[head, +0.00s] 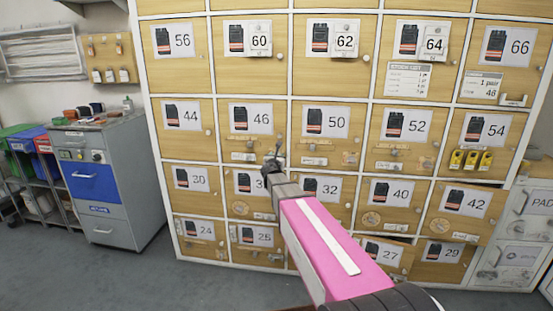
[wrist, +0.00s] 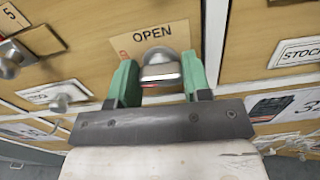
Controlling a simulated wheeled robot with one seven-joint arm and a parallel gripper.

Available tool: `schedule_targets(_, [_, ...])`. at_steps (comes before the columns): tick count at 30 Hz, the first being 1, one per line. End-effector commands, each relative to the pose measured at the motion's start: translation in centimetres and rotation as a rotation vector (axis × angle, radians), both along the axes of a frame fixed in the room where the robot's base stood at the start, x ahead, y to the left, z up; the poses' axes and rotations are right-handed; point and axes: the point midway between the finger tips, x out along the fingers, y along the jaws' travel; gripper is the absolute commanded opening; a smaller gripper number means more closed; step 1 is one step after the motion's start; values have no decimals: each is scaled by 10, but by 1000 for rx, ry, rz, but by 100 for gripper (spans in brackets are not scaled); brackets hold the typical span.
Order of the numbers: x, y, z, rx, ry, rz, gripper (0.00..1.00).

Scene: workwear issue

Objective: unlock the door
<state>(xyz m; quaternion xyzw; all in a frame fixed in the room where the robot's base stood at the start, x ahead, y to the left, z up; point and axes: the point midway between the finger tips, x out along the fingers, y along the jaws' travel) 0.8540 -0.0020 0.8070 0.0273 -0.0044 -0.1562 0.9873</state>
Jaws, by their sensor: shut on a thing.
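The wall of wooden locker doors (head: 260,85) fills the head view, with number labels and small knobs. My gripper (head: 272,170) is at a door in the second column, around the border between the door marked 46 and the one below, whose number is partly hidden. In the wrist view, the two green fingers of my gripper (wrist: 160,82) are on either side of a shiny metal knob (wrist: 161,68) and shut on it. A label reading OPEN (wrist: 153,38) is just above the knob. The knob's lock state cannot be told.
Another knob (wrist: 10,60) and a lower one (wrist: 60,103) stick out on the left in the wrist view. A grey cabinet with a blue drawer (head: 95,184) stands left of the lockers. The grey floor (head: 190,285) is clear in front.

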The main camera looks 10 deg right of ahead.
Motion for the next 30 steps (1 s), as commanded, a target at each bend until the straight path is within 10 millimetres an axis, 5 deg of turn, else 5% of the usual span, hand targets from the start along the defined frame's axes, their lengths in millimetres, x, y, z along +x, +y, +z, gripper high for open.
schedule_targets(30, [-1, -3, -2, 846, -274, -1, 21])
